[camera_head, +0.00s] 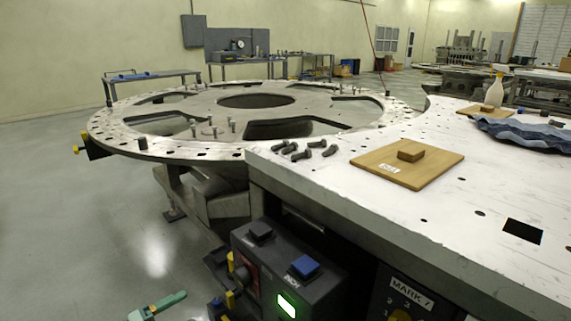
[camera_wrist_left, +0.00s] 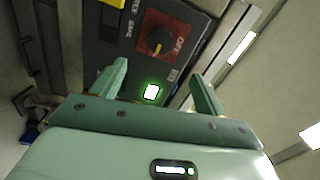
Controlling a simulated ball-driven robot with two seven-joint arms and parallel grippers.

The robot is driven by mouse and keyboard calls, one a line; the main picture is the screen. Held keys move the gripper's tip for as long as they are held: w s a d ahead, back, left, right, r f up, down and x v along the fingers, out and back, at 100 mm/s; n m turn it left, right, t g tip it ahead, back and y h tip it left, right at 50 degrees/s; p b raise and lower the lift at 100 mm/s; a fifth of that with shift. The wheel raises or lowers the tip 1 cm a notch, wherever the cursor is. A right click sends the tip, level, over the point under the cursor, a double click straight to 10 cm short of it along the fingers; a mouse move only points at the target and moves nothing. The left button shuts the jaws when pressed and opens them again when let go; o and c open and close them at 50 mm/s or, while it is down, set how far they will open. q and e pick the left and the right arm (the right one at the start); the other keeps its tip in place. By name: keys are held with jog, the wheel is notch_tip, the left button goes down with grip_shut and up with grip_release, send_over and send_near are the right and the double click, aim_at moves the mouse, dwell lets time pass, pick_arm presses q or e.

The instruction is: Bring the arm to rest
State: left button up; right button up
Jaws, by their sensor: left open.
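My left gripper (camera_head: 158,306) shows at the bottom left edge of the head view, pale green, with most of its arm out of frame. In the left wrist view its two fingers (camera_wrist_left: 163,80) stand apart with nothing between them. They point toward a dark control panel (camera_wrist_left: 125,40) with a red plate and a black knob marked OFF (camera_wrist_left: 157,38). A green lit lamp (camera_wrist_left: 152,92) shows between the fingers. In the head view the gripper is left of the control box (camera_head: 285,275), apart from it. My right gripper is not in view.
The control box has a blue button (camera_head: 304,266) and a lit green display (camera_head: 287,305). The round turret plate (camera_head: 150,115) stands behind. The worktable (camera_head: 460,180) at right carries several bolts (camera_head: 305,150), a wooden board (camera_head: 430,178) and a blue cloth (camera_head: 525,132). Floor at left is clear.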

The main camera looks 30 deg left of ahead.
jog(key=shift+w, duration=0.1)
